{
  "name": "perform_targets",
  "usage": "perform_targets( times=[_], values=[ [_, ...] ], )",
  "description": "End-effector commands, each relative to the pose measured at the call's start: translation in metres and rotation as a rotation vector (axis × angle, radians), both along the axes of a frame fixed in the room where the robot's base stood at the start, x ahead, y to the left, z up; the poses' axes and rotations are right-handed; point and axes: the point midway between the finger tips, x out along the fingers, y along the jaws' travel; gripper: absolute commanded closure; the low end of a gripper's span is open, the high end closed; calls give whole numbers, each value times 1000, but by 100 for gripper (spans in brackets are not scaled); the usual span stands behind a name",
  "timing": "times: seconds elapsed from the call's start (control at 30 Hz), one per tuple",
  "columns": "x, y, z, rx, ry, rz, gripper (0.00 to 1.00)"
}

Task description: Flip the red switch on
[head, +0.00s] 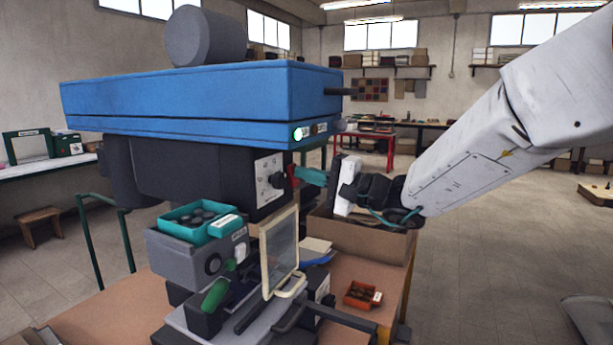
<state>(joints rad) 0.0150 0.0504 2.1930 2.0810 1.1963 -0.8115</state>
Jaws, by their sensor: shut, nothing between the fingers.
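A small red piece, which looks like the red switch (291,172), shows at the right edge of the machine's side, just beside a pale control panel (268,170). My gripper (304,175) reaches in from the right with its teal fingers shut and empty. The fingertips are right at the red piece. I cannot tell whether they touch it, and they hide part of it. The switch's position is too small to read. A black knob (277,180) is on the panel, left of the red piece.
The machine has a blue cover (180,100) overhanging the panel, with a lit indicator (298,134) on its edge. Below stand a teal tray (199,222), a framed clear guard (280,252) and a cardboard box (365,238). A small red tray (362,295) lies on the bench.

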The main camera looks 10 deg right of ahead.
Motion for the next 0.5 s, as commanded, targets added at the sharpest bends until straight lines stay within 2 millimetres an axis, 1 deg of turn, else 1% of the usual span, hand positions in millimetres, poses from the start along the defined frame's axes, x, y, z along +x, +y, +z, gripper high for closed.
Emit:
perform_targets(
  times=[0.17, 0.27, 0.5],
  values=[
    [-11, -15, 5, 0, -2, 2, 100],
    [-22, -28, 10, 0, -3, 8, 100],
    [-53, -77, 20, 0, -3, 1, 100]
  ],
)
